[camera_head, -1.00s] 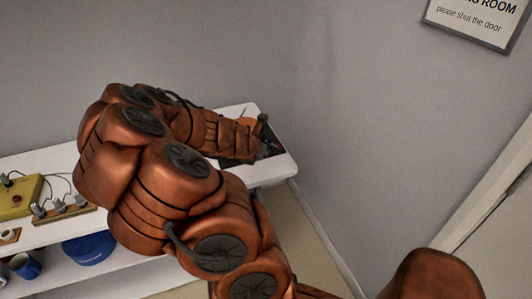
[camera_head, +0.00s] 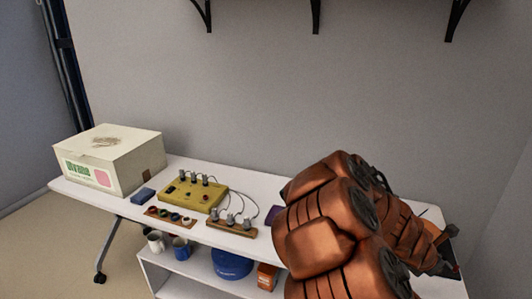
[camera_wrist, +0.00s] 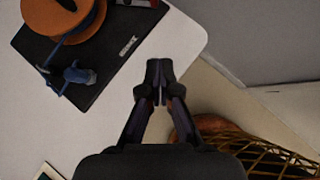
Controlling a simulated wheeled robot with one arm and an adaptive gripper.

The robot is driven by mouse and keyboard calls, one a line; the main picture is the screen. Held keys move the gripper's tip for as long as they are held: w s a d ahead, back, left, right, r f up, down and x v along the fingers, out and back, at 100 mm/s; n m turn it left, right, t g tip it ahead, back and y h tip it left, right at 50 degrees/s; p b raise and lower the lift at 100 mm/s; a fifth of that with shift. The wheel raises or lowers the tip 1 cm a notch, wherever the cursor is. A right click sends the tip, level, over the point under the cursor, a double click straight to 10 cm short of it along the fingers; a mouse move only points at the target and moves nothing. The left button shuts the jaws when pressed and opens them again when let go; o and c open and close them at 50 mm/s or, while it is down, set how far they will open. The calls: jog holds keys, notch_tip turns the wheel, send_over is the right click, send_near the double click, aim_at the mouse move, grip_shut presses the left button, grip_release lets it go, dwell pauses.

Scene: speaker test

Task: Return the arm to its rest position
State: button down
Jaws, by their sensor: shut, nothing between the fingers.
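My gripper (camera_wrist: 159,82) is shut and empty in the wrist view, with its dark fingertips together. It hangs over the right end of the white table (camera_wrist: 110,127), near the table's edge. The black mat (camera_wrist: 108,62) with an orange spool (camera_wrist: 65,28) and a blue object (camera_wrist: 76,75) lies up and left of the fingertips, apart from them. In the head view, my copper-coloured arm reaches across the right part of the table, and the gripper (camera_head: 452,252) shows small at its far end. The arm hides much of the table's right side.
A yellow box with knobs (camera_head: 195,195), a wooden strip with knobs (camera_head: 232,228) and a cream carton (camera_head: 110,158) stand left on the table. Mugs (camera_head: 181,248) and a blue round thing (camera_head: 232,264) sit on the lower shelf. A wicker basket (camera_wrist: 250,150) is beyond the table edge.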

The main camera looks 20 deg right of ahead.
jog(key=w+a+r+m+p, duration=0.2)
jog(key=w+a+r+m, duration=0.1)
jog(key=a+r+m, duration=0.8)
jog(key=s+a+m+y+p, duration=0.1)
jog(key=s+a+m+y, duration=0.1)
jog(key=a, duration=0.9)
jog(key=s+a+r+m+y+p, duration=0.1)
jog(key=s+a+m+y, duration=0.1)
jog(key=a, duration=0.9)
jog(key=s+a+r+m+g+y, duration=0.1)
jog(key=s+a+y, duration=0.3)
jog(key=a, duration=0.8)
jog(key=shift+s+r+m+y+p, duration=0.25)
jog(key=shift+s+m+y+p, duration=0.15)
jog(key=shift+m+y, duration=0.15)
